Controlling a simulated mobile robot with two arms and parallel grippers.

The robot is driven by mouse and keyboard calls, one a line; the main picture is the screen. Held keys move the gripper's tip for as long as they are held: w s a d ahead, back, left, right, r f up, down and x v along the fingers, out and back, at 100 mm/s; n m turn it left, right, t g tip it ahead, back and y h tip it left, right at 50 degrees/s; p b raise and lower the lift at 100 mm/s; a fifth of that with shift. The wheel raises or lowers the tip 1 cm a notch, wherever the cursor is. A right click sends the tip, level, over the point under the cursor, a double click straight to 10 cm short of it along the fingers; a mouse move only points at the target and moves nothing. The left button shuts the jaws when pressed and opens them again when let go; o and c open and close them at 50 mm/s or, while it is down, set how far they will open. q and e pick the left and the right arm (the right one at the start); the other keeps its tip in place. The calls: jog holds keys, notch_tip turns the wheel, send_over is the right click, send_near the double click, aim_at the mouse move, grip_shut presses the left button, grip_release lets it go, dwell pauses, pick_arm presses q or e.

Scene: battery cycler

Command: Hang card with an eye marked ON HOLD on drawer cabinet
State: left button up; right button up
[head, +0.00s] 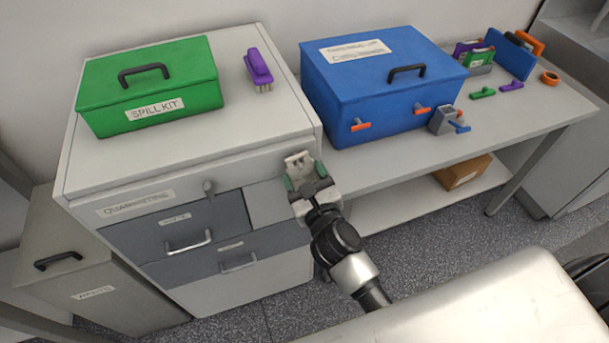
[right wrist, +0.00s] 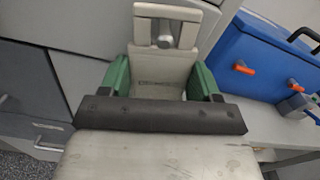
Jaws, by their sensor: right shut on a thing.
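The pale card (head: 299,164) is held upright by my right gripper (head: 307,186) in front of the upper right front of the drawer cabinet (head: 285,200). In the right wrist view, the green finger pads (right wrist: 160,82) are shut on both sides of the card (right wrist: 162,70). The card has a rectangular eye at its top, and a grey peg-like form (right wrist: 165,36) shows in that opening. I cannot tell whether it passes through the eye. The writing on the card is too faint to read. A grey peg (head: 208,187) stands out from the cabinet's front. My left gripper is out of view.
A green spill kit box (head: 150,87) and a purple brush (head: 258,69) stand on the cabinet. A blue box (head: 380,85) with orange handles stands on the bench to the right. Drawer handles (head: 188,242) stick out below. A bin (head: 95,270) is at the left.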

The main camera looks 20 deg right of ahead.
jog(key=o, duration=1)
jog(key=shift+c, duration=0.2)
jog(key=s+b, duration=0.3)
jog(key=s, duration=0.7)
jog(key=s+f+n+g+y, duration=0.1)
jog(key=s+f+n+g, duration=0.3)
jog(key=f+n, duration=1)
jog(key=s+f+n+g+y, duration=0.1)
jog(key=s+f+n+g, duration=0.45)
jog(key=f, duration=1.45)
jog(key=s+d+f+n+g+h, duration=0.1)
jog(key=s+d+f+n+g, duration=0.2)
jog(key=s+f+n, duration=0.5)
jog(key=s+d+f+n+g+h, duration=0.1)
jog(key=s+d+f+n+g, duration=0.3)
jog(key=s, duration=0.8)
notch_tip(320, 180, down, 6)
jog(key=d+n, duration=0.2)
jog(key=n, duration=0.2)
jog(key=shift+s+d+h, duration=0.15)
jog(key=shift+s+h, duration=0.15)
jog(key=shift+s, duration=0.05)
